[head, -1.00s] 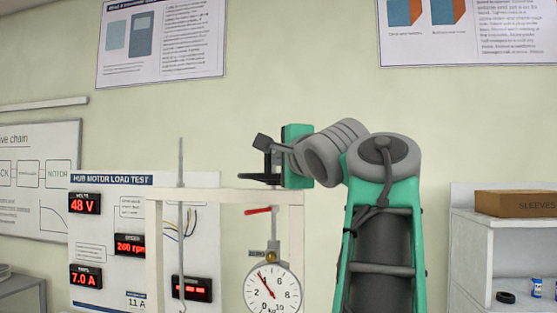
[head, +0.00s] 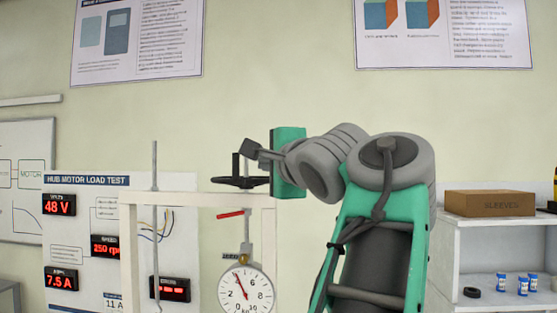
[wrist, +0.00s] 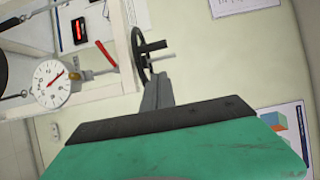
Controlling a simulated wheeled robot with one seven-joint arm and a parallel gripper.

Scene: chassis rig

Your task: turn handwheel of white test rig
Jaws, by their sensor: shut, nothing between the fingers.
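The white test rig (head: 195,198) has a black handwheel (head: 240,183) lying flat on its top beam, with an upright handle at its left side in the head view. The handwheel also shows in the wrist view (wrist: 137,52), seen nearly edge-on, with its handle (wrist: 154,46) sticking out to the right. My gripper (head: 249,147) is at the height of the handle's top, just right of it in the head view. In the wrist view, my gripper (wrist: 160,78) is shut and empty, its tips close to the wheel and handle. Whether they touch is unclear.
A round dial gauge (head: 246,290) hangs below the beam, under a red lever (head: 231,214). A thin metal rod (head: 155,180) rises through the beam to the left. A shelf (head: 510,221) with a cardboard box (head: 490,203) stands right.

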